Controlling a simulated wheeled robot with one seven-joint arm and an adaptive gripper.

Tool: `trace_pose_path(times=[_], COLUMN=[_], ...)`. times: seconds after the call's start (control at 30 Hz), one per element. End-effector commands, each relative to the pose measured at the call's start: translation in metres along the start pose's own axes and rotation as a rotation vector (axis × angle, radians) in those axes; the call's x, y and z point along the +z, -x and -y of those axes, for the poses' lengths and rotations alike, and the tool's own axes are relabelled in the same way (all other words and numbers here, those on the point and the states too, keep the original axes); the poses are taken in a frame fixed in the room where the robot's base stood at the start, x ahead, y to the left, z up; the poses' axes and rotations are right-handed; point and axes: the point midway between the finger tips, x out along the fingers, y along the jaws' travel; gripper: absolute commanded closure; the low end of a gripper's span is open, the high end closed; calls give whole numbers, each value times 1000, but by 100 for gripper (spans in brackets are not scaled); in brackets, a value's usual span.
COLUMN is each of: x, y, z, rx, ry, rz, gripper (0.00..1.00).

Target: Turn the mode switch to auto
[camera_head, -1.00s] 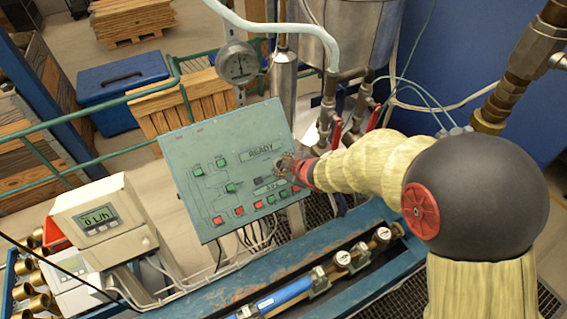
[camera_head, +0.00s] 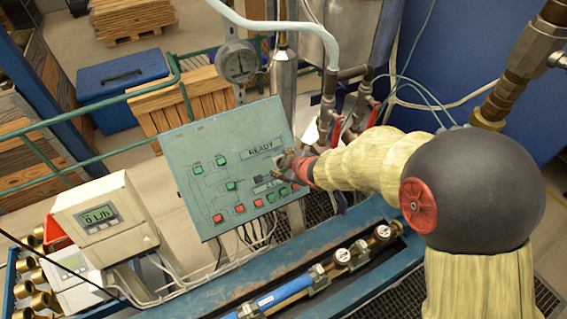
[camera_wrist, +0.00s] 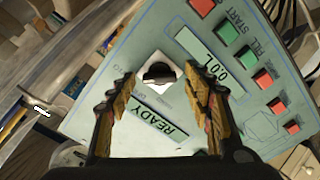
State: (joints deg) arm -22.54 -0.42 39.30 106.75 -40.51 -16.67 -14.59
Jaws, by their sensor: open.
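The mode switch (camera_wrist: 158,74) is a black knob on a white square plate in the wrist view. It sits on the green control panel (camera_head: 205,150), near the READY display (camera_wrist: 158,117). My gripper (camera_wrist: 160,92) is open, with one finger on each side of the switch in the wrist view. In the head view my gripper (camera_head: 285,166) is at the right part of the panel and covers the switch there. I cannot tell whether the fingertips touch the panel. The label by the switch is too small to read.
Red and green buttons (camera_wrist: 264,78) and a second display (camera_wrist: 210,60) lie beside the switch on the panel. A meter reading 0 L/h (camera_head: 98,217) stands at the left. Red-handled valves (camera_head: 337,130) and pipes stand behind my arm.

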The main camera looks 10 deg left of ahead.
Motion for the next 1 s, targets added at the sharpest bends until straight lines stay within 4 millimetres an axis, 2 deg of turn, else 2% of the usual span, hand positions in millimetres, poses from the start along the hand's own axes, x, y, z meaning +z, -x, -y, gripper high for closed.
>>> trace_pose_path(times=[0.23, 0.37, 0.47, 0.8, 1.0], x=[0, -1, -1, 0, 0], y=[1, 8, 23, 90, 114], z=[0, -1, -1, -1, -1], rx=[1, 2, 2, 2, 1], ry=[1, 1, 1, 0, 1], rz=[0, -1, -1, 0, 0], gripper=[48, 48, 48, 48, 48])
